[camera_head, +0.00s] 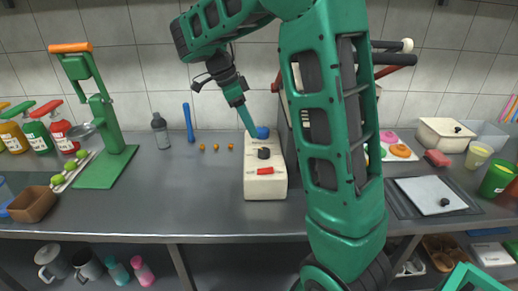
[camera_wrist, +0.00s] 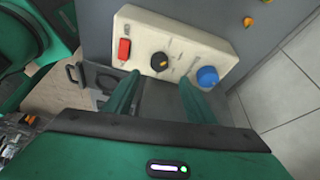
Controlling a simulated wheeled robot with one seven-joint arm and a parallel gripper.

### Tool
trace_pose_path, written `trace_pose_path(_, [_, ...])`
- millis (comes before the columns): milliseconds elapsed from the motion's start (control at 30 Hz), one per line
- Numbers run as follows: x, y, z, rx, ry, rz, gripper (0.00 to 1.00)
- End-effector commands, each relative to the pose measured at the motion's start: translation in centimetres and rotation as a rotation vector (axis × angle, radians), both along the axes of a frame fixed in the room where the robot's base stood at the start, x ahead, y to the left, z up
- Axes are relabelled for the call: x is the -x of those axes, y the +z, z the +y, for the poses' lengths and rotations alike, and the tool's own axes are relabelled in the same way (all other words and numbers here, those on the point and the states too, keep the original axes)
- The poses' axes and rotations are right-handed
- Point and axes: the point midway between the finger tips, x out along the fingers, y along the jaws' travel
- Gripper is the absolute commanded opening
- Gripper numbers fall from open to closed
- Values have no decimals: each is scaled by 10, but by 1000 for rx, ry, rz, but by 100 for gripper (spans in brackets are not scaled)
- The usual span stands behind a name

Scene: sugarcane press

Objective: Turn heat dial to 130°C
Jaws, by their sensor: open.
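A cream control box (camera_head: 265,187) stands on the grey counter near its middle. On its top are a blue knob (camera_head: 262,132), a black dial (camera_head: 264,153) and a red switch (camera_head: 265,170). In the wrist view the black dial (camera_wrist: 158,61) has a small orange mark and sits between the red switch (camera_wrist: 124,49) and the blue knob (camera_wrist: 207,76). My gripper (camera_wrist: 158,88) is open and empty, its fingers apart just short of the box, with the dial between their lines. In the head view my gripper (camera_head: 246,122) is beside the blue knob; its fingertips are partly hidden. I cannot read dial markings.
A green lever press (camera_head: 105,140) stands at the left with a tray of limes (camera_head: 70,172) beside it. Small orange pieces (camera_head: 215,147) lie left of the box. A white board on a dark mat (camera_head: 430,195) is at the right.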

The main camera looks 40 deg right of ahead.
Motion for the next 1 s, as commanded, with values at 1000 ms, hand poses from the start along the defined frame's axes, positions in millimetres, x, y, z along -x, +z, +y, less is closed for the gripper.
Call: trace_pose_path(1000, [17,-97,-38,-1,-1,0,50])
